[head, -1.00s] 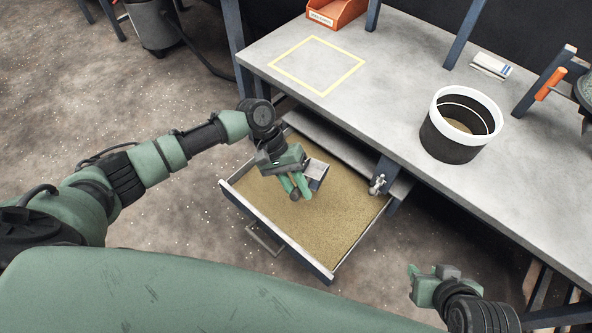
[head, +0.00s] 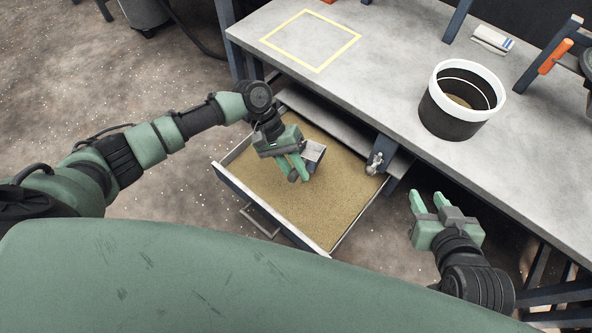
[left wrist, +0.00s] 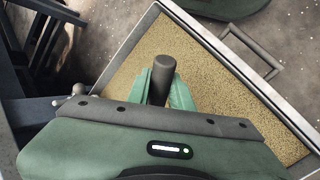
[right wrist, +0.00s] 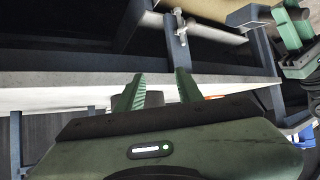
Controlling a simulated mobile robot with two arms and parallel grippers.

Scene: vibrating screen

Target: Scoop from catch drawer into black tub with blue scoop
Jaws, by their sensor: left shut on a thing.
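The catch drawer (head: 262,206) is pulled out below the bench and holds a layer of tan grains (head: 318,205). My left gripper (head: 298,168) is over the drawer, shut on the dark handle of the scoop (head: 314,153). In the left wrist view the handle (left wrist: 161,80) stands between the fingers. The black tub (head: 449,120), with a white rim, stands on the bench with some tan material inside. My right gripper (head: 428,204) is open and empty in front of the bench.
The grey bench top (head: 380,85) has clear room left of the tub, with a yellow outlined square (head: 310,40) at its left. A small white box (head: 492,40) lies behind the tub. A metal clamp-like fitting (head: 375,163) sits at the drawer's right corner.

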